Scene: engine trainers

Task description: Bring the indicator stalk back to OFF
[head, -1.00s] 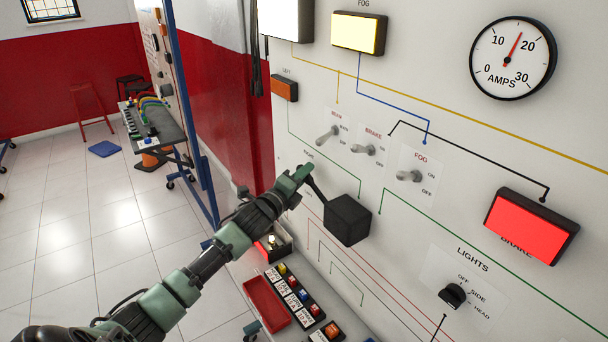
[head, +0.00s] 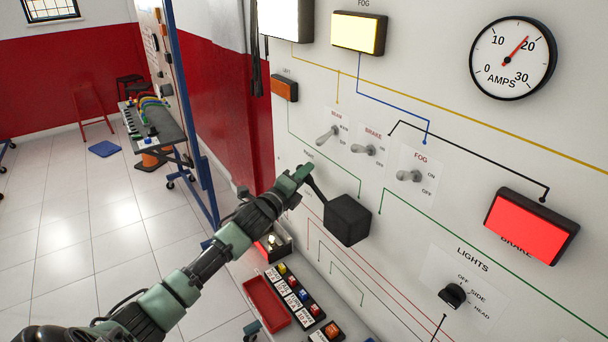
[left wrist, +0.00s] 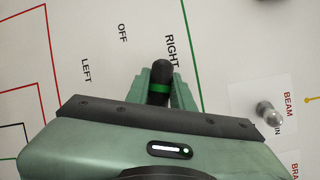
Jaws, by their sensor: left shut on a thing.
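The indicator stalk (head: 318,189) is a dark lever running up and left from a black box (head: 347,220) on the white panel. My left gripper (head: 304,174) is shut on its outer end. In the left wrist view the stalk's dark tip with a green band (left wrist: 160,84) shows between the fingers. The tip lies by the RIGHT label (left wrist: 170,50); the OFF label (left wrist: 122,33) and LEFT label (left wrist: 87,70) are to its left. The fingers hide part of the stalk. My right gripper is not in view.
Toggle switches for beam (head: 328,136), brake (head: 364,150) and fog (head: 409,176) are on the panel nearby. An orange lamp (head: 285,88) is above left. The brake lamp (head: 530,225) glows red. A red tray (head: 266,302) is below.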

